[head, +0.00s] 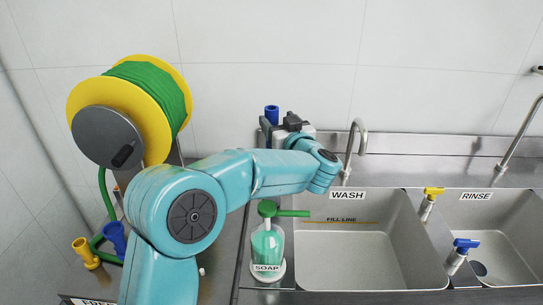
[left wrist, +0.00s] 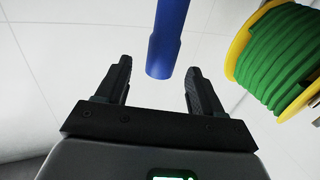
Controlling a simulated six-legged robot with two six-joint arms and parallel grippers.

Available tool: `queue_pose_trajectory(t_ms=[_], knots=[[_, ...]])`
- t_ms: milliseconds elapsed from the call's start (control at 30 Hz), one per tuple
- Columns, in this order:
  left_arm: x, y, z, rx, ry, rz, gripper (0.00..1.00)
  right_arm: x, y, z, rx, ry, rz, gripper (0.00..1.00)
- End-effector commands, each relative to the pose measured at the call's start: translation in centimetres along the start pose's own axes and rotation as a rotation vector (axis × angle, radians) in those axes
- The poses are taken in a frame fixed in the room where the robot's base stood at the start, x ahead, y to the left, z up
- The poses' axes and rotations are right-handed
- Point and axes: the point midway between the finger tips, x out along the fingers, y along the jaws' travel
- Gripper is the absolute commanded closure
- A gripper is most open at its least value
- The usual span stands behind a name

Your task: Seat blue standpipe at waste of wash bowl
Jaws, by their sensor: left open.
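The blue standpipe (head: 271,114) shows as a short upright piece behind my left forearm in the head view; its lower part is mostly hidden. In the left wrist view the blue pipe (left wrist: 167,40) comes down from the top edge, its end near the gap between my fingertips. My left gripper (left wrist: 162,75) is open, with no finger seen touching the pipe. In the head view my left gripper (head: 268,128) is partly hidden behind the arm. The wash bowl (head: 360,262) is right of the arm; its waste is not visible. My right gripper is out of view.
A soap bottle (head: 267,250) with a green pump stands left of the wash bowl. A grey tap (head: 358,140) rises behind it. The rinse bowl (head: 490,230) is at right, with yellow and blue handles alongside. A green hose reel (head: 150,95) is at left.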

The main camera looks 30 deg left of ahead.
Motion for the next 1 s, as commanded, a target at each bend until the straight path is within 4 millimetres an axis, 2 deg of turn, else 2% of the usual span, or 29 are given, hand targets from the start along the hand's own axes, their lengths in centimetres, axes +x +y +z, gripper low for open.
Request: queue_pose_trajectory(t_ms=[200,300,567,700,767,1000], knots=[[3.8,-0.2,0.2,0.001,0.0,-0.004,0.33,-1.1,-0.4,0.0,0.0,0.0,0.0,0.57],[4.8,-0.1,0.3,0.0,-0.001,-0.002,0.33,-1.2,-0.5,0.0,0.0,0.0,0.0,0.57],[5.1,-0.1,0.3,0.0,0.0,-0.001,0.33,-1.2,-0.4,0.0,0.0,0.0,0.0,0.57],[5.1,-0.1,0.3,0.0,0.0,-0.001,0.78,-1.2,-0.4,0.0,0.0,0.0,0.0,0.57],[5.1,-0.1,0.4,0.0,0.0,-0.001,0.98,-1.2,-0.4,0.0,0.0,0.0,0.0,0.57],[5.0,-0.1,0.3,0.0,0.0,-0.001,1.0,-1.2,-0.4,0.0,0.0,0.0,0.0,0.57]])
